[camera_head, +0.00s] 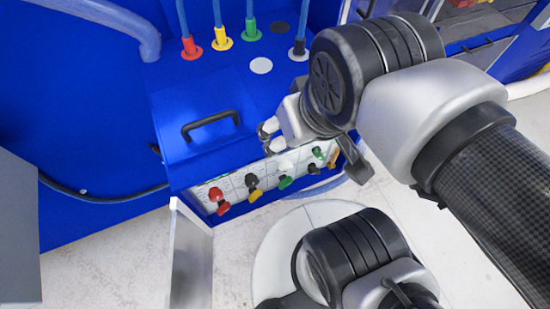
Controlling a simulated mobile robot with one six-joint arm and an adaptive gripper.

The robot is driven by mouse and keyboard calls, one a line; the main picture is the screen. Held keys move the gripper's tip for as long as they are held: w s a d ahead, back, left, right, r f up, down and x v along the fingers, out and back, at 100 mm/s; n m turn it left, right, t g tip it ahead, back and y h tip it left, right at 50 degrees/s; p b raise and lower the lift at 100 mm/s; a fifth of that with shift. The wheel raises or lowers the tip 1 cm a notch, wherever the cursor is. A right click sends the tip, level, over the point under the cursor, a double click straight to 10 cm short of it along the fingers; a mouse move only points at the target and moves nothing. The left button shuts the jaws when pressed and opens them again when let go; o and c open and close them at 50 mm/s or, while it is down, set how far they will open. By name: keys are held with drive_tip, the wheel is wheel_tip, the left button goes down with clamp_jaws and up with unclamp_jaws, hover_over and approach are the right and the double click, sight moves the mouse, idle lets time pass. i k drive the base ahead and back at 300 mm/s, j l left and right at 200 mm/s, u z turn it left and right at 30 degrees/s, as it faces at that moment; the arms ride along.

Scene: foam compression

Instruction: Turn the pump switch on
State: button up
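A white labelled panel (237,187) on the front of a blue cabinet carries a row of coloured handles. From left to right I see a red handle (218,201), a black and yellow one (254,188), a green one (285,180) and more toward the right end. The labels are too small to read, so I cannot tell which handle is the pump switch. My gripper (268,137) is over the panel's upper edge, in front of the middle handles in the picture, and seems apart from them. Its two fingertips show close together, but whether they touch is unclear. I see nothing held.
A black grab handle (211,124) sits on the blue cabinet (170,110) left of my gripper. Blue hoses with red (191,48), yellow (222,38) and green (251,31) fittings rise behind. A grey panel edge (190,255) stands at front left. White floor (110,255) lies below.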

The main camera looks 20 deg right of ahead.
sight(319, 156)
drive_tip(key=k+l, duration=0.1)
drive_tip(key=l, duration=0.3)
drive_tip(key=k+l+u, duration=0.1)
drive_tip(key=l, duration=0.35)
drive_tip(key=k+l, duration=0.15)
drive_tip(key=l, duration=0.25)
drive_tip(key=k+l, duration=0.1)
drive_tip(key=l, duration=0.3)
drive_tip(key=k+l+u, duration=0.1)
drive_tip(key=l, duration=0.3)
